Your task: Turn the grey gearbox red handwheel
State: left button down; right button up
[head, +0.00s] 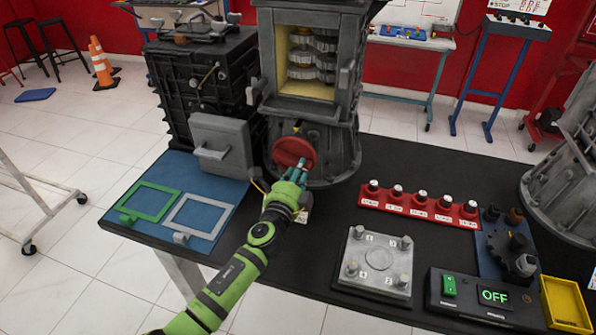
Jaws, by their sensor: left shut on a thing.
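The red handwheel (290,151) is a round red disc on the lower front of the grey gearbox (325,135). The gearbox stands upright on the black table, with a cutaway window showing gears above the wheel. My left gripper (297,170) reaches up from below and is shut on the lower right rim of the handwheel. The fingers cover a small part of the rim. My right gripper is not in the view.
A black engine block (200,85) and a grey box (222,145) stand left of the gearbox. A blue mat (160,165) holds green and grey frames. A red knob strip (415,205), a grey bolt plate (375,262) and a switch box (485,300) lie to the right.

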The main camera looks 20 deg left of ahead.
pick_arm(q)
jog(key=c, duration=1)
grip_release()
jog(key=s, duration=1.2)
jog(key=shift+a, duration=0.2)
